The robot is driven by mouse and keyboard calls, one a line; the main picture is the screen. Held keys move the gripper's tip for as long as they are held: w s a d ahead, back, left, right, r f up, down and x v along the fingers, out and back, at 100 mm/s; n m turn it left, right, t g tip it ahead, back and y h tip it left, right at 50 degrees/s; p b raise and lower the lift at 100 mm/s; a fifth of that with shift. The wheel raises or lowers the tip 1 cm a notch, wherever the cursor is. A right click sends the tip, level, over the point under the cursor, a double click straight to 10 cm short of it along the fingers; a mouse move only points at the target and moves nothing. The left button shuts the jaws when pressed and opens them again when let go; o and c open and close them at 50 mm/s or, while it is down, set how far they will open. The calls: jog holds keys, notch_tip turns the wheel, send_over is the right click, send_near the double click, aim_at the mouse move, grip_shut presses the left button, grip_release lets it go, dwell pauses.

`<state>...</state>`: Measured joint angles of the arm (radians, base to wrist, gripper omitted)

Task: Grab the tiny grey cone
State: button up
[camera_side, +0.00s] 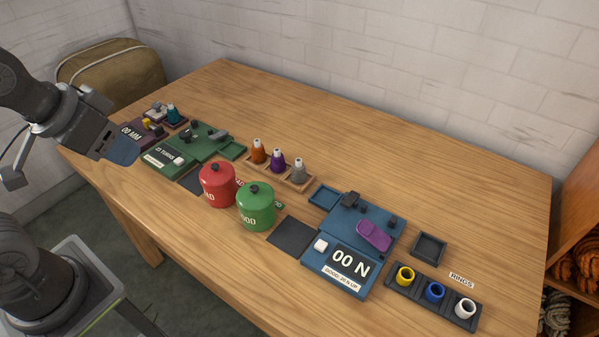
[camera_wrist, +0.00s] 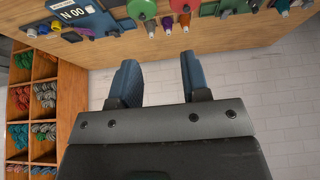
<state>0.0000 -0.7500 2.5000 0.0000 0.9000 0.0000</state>
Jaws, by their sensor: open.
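A small grey cone (camera_side: 298,169) with a pale tip stands upright at the right end of a wooden tray (camera_side: 268,172), beside a purple cone (camera_side: 278,162) and an orange cone (camera_side: 258,152). My gripper (camera_side: 122,151) is open and empty over the table's left end, well left of and above that tray. In the wrist view my gripper's two blue fingers (camera_wrist: 159,70) are apart, with only wall between them.
A red pot (camera_side: 217,185) and a green pot (camera_side: 255,207) stand in front of the cone tray. A blue device (camera_side: 346,262) and a ring tray (camera_side: 403,293) are at right. A green device (camera_side: 167,157) and a teal cone (camera_side: 172,113) are at left. The table's back right is clear.

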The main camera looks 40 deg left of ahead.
jog(key=o, duration=0.5)
jog(key=w+d+r+m+g, duration=0.1)
jog(key=w+r+m+g, duration=0.2)
jog(key=w, duration=0.8)
jog(key=m+g, duration=0.3)
jog(key=m, duration=0.9)
send_over(299, 160)
jog(key=a, duration=0.1)
notch_tip(299, 160, down, 18)
jog(key=shift+m, duration=0.3)
notch_tip(299, 160, down, 8)
jog(key=shift+s+d+f, duration=0.1)
jog(key=shift+s+f, duration=0.05)
jog(key=shift+f, duration=0.1)
jog(key=shift+d+f, duration=0.2)
jog(key=shift+f, duration=1.1)
jog(key=shift+d+f, duration=0.15)
jog(key=shift+f, duration=1.15)
